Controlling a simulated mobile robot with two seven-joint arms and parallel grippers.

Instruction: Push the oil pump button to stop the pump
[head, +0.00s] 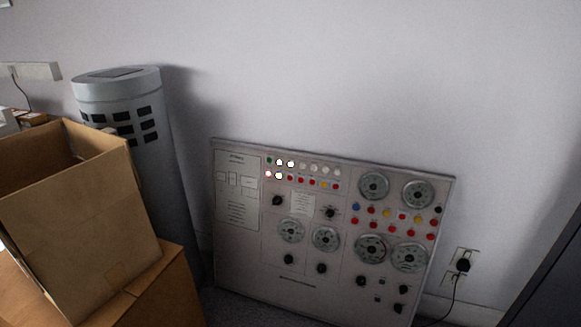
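A light grey control panel (240,254) leans against the wall in the middle and right of the head view. It carries rows of small coloured buttons and lights, round dials and black knobs. In its upper left rows, a few lights (291,163) glow white. A green button (269,160) sits at the left end of the top row. Red, yellow and blue buttons (403,217) line the right side between the dials. The labels are too small to read, so I cannot tell which button is the oil pump's. Neither of my grippers is in view.
Open cardboard boxes (85,225) stand at the lower left. A grey cylinder (118,92) with dark slots stands behind them. A wall outlet (462,262) with a black plug and cord is right of the panel. A dark object (553,275) fills the lower right edge.

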